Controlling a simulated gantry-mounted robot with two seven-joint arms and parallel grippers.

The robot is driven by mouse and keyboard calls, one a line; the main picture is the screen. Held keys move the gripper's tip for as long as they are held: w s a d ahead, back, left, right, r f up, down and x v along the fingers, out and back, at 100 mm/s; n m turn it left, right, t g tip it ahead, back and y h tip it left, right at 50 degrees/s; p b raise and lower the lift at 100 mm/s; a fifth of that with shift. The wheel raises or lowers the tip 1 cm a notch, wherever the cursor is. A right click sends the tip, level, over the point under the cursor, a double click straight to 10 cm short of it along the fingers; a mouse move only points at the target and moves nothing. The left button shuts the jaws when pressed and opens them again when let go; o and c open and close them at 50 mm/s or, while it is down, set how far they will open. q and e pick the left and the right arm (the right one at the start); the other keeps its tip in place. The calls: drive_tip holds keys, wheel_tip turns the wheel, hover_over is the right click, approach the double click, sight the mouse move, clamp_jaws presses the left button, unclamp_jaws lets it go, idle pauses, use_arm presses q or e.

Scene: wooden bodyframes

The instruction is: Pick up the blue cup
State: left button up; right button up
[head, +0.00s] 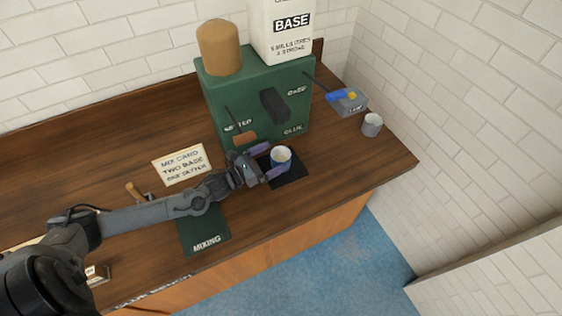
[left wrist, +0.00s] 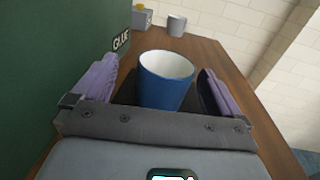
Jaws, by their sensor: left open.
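The blue cup (head: 281,160) has a white inside and stands upright on a black mat (head: 293,173) in front of the green dispenser box. My left gripper (head: 270,162) is open, with its purple fingers on either side of the cup. In the left wrist view, the cup (left wrist: 166,82) sits between the two fingers (left wrist: 160,88), with a gap visible on each side. The cup's base is partly hidden there by the gripper body. My right gripper is not in view.
The green dispenser (head: 254,97) stands close behind the cup. A green mixing mat (head: 203,231) lies under my left arm. The counter's front edge is near.

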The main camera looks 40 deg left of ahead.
sight(288, 151)
use_arm(q)
drive_tip(key=shift+d+x, duration=0.2)
drive_tip(key=shift+x, duration=1.2)
drive_tip(key=shift+d+x, duration=0.25)
drive_tip(key=shift+x, duration=1.15)
drive_tip(key=shift+s+f, duration=0.1)
drive_tip(key=shift+s, duration=0.05)
drive_tip(key=c, duration=1.1)
drive_tip(key=shift+c, duration=0.4)
